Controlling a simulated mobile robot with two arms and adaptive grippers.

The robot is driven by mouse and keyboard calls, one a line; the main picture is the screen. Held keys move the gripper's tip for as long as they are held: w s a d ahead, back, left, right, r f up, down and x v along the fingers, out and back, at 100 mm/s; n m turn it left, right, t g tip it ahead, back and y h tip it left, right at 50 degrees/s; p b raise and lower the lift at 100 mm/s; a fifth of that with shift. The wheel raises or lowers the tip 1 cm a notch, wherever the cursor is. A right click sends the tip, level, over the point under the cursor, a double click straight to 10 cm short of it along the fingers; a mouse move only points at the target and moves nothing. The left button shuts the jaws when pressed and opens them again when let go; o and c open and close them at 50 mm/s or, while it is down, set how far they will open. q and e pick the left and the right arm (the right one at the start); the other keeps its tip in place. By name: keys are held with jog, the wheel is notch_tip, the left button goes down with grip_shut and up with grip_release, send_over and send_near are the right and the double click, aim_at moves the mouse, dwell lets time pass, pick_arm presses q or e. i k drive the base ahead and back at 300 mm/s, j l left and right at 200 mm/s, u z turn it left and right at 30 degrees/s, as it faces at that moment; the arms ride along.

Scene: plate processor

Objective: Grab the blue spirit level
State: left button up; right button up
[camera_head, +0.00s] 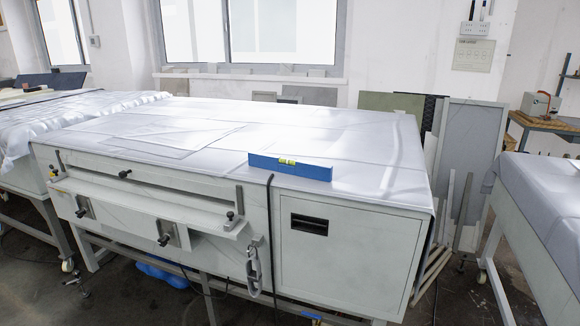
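The blue spirit level (310,171) lies along the front edge of the cloth-covered top of the large plate processor (350,252), right of the middle. It is a long blue bar with a yellow-green vial near its centre. Its long side faces me and nothing covers it. Neither of my grippers shows in the head view.
A black strap or cable (270,215) hangs down the machine's front, just below the level. Covered tables stand at the left (80,110) and right (545,205). Panels (468,150) lean against the back wall. The cloth top around the level is mostly clear.

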aim_at(323, 172)
jog(key=i+j+z, duration=0.1)
jog(key=j, duration=0.25)
jog(key=i+j, duration=0.25)
jog(key=i+j+z, duration=0.15)
jog(key=j, duration=0.35)
jog(key=i+j, duration=0.2)
jog(key=j, duration=0.15)
jog(key=i+j+z, duration=0.15)
jog(key=j, duration=0.25)
jog(key=i+j, duration=0.1)
jog(key=j, duration=0.3)
jog(key=i+z, duration=0.05)
